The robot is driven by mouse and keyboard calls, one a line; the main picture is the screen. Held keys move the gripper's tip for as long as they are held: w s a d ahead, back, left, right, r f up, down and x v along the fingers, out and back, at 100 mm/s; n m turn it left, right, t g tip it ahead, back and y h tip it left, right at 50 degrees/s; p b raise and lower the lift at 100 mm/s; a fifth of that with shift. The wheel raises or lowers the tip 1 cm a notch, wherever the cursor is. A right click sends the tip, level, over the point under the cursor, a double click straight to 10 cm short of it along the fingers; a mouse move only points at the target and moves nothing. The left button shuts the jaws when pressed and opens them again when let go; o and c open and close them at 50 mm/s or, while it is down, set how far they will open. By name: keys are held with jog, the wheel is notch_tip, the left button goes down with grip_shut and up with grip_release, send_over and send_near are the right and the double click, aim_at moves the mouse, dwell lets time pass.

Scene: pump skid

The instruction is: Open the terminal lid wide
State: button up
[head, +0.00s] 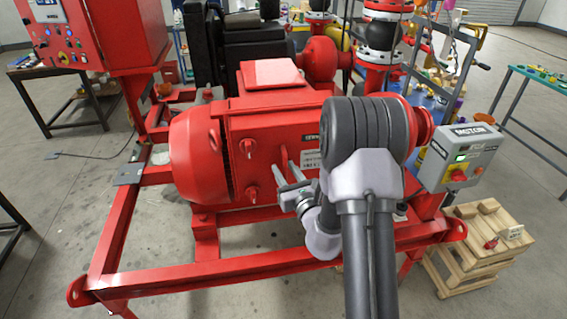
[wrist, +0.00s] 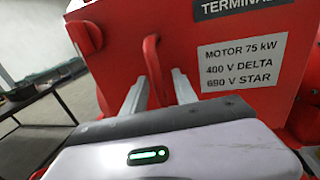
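The terminal lid (head: 268,130) is the red front face of the terminal box on the motor. It looks closed in the head view. In the wrist view it carries a TERMINAL label and a white motor plate (wrist: 240,65). A red handle (head: 284,159) stands out from the lid; in the wrist view the handle (wrist: 155,68) runs down between my fingers. My gripper (head: 281,178) is at the handle, its fingers apart on either side of it in the wrist view (wrist: 160,82). A gap shows beside the handle; contact is not clear.
Two red knobs, upper (head: 248,147) and lower (head: 252,193), sit on the box's left part. A grey MOTOR control box (head: 460,157) stands to the right. The red skid frame (head: 230,268) crosses below. Open floor lies in front and left.

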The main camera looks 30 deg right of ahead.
jog(key=shift+s+a, duration=0.1)
jog(key=shift+c, duration=0.2)
grip_shut()
dwell(1.2)
